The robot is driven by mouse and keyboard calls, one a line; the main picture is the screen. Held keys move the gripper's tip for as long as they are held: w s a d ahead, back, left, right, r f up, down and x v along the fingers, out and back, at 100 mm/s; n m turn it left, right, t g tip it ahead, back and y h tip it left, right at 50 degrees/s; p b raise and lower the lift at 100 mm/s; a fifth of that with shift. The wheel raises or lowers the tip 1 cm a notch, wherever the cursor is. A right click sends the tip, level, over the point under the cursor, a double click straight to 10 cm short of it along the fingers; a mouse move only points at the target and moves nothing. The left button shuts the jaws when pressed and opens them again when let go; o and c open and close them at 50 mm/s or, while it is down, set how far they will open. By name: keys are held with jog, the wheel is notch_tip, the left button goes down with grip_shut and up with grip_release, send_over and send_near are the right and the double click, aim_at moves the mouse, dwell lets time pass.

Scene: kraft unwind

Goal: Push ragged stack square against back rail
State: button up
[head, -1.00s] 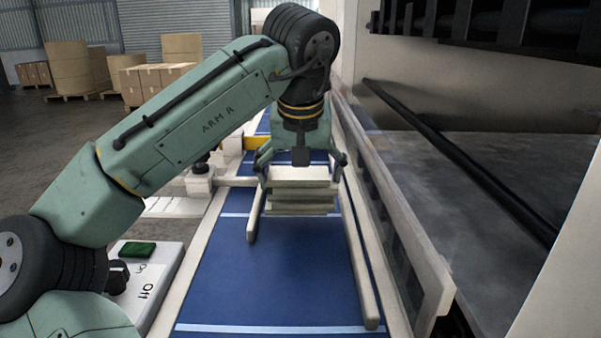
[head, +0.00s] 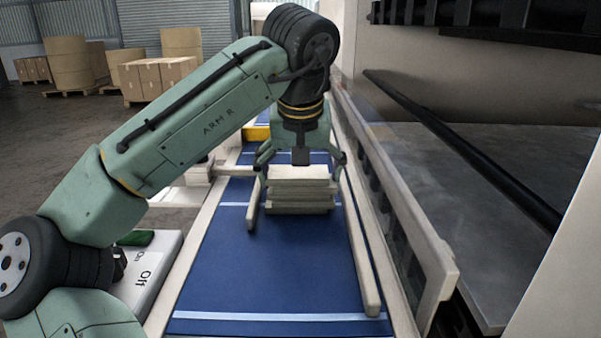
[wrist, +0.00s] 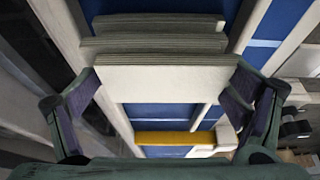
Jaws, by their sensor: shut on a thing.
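The stack of pale boards (head: 300,189) sits on the blue belt between two pale bars. In the wrist view its top sheet (wrist: 165,79) is wide and flat, and lower layers jut out beyond it in uneven steps, some shifted left. My gripper (head: 300,164) reaches down over the stack's far side. It is shut on the stack, with one finger at each side; both fingers also show in the wrist view (wrist: 160,92). The stack's far face is hidden in the head view. I cannot tell which part is the back rail.
The left bar (head: 252,205) and longer right bar (head: 362,250) flank the stack closely. A yellow crosspiece (head: 256,132) lies beyond it. A machine side rail (head: 400,200) runs along the right. The blue belt (head: 265,270) is clear on the near side.

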jog(key=shift+f, duration=0.1)
dwell(0.3)
jog(key=o, duration=1)
